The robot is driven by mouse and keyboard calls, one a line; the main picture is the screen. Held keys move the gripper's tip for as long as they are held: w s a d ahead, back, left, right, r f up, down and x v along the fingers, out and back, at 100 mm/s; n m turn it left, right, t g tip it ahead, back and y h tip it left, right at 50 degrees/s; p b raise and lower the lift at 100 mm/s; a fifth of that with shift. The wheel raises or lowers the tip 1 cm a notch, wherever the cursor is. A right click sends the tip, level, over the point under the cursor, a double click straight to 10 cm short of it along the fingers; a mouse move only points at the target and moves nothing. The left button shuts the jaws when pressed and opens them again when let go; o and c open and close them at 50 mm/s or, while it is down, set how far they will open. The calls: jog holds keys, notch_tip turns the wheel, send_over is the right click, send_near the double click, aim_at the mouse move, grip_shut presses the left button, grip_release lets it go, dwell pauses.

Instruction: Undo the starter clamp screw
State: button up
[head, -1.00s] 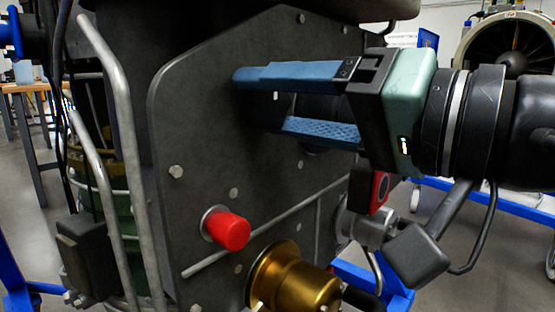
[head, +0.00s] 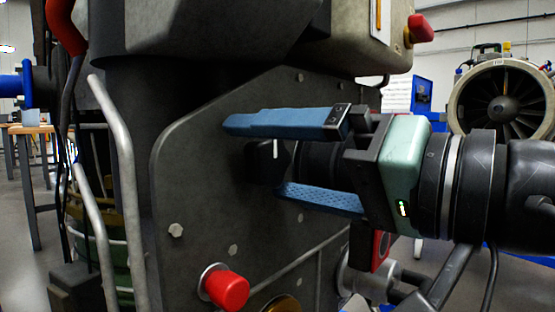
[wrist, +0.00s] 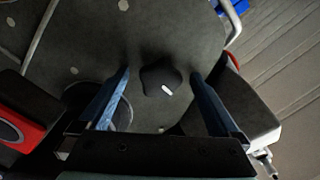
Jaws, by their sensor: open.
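The clamp screw appears as a black knob (head: 268,162) with a white mark, on a dark grey panel (head: 200,190). In the wrist view the knob (wrist: 158,77) sits between the two fingers, near their tips. My gripper (head: 256,158) is open, with one blue finger above the knob and one below it in the head view. In the wrist view my gripper (wrist: 160,76) shows a gap on both sides of the knob. I see no contact. The knob's depth relative to the fingertips is hard to judge.
A red cap (head: 228,291) sticks out of the panel below. Grey pipes (head: 118,150) run along the left. A housing (head: 335,45) overhangs above. A turbine (head: 503,100) and a blue cabinet (head: 422,92) stand at the back right.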

aim_at(274, 162)
jog(key=shift+b+v, duration=0.45)
jog(key=shift+v, duration=2.05)
